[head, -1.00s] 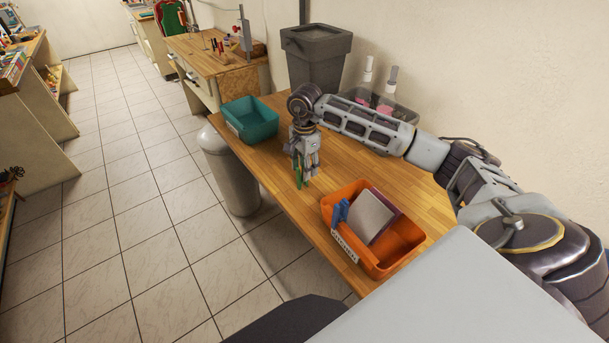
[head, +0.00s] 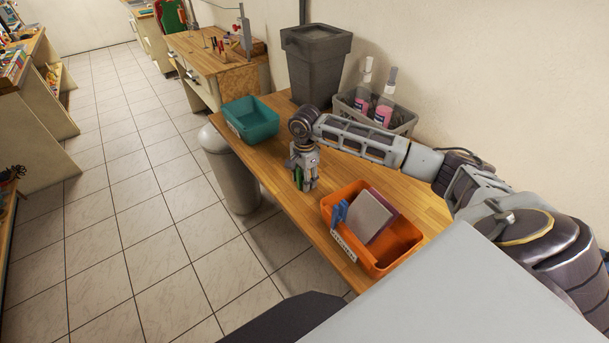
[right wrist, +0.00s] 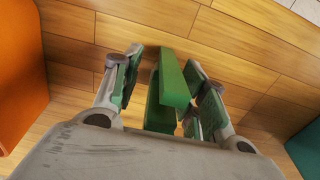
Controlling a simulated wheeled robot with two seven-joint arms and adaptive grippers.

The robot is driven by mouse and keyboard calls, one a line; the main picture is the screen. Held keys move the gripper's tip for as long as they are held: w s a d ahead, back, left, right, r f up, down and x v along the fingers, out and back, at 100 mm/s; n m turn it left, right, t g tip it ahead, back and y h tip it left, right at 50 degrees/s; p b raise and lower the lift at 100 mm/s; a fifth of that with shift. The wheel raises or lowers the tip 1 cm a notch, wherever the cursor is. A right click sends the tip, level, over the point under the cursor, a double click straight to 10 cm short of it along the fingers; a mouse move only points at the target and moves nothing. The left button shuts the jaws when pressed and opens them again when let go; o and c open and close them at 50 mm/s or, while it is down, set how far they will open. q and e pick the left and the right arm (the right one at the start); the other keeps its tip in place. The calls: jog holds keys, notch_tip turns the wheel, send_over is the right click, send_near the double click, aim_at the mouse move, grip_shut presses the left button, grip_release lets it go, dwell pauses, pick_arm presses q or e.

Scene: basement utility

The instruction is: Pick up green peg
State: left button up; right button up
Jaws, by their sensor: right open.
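The green peg (head: 298,176) is on the wooden table between the orange bin and the teal bin. In the right wrist view the peg (right wrist: 173,80) looks like a green block, lying between my fingers. My right gripper (head: 306,183) is low over the table, its fingers down around the peg. In the right wrist view the gripper (right wrist: 164,62) is open, with one green-padded finger on each side and a gap visible left of the peg. Its lower part is hidden by the gripper's palm. My left gripper is not in view.
An orange bin (head: 347,253) holding a grey-faced block and a blue item stands right of the gripper. A teal bin (head: 250,127) stands to the left. A grey caddy with bottles (head: 406,123) and a dark bin (head: 318,65) stand behind. The table's front edge is close.

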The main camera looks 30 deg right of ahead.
jog(key=shift+c, duration=0.3)
jog(key=c, duration=0.8)
jog(key=shift+r, duration=0.1)
notch_tip(320, 180, up, 8)
jog(key=shift+f+b, duration=0.1)
jog(key=shift+b, duration=0.85)
jog(key=shift+r, duration=1.05)
jog(key=shift+w+r, duration=0.1)
jog(key=shift+r, duration=0.05)
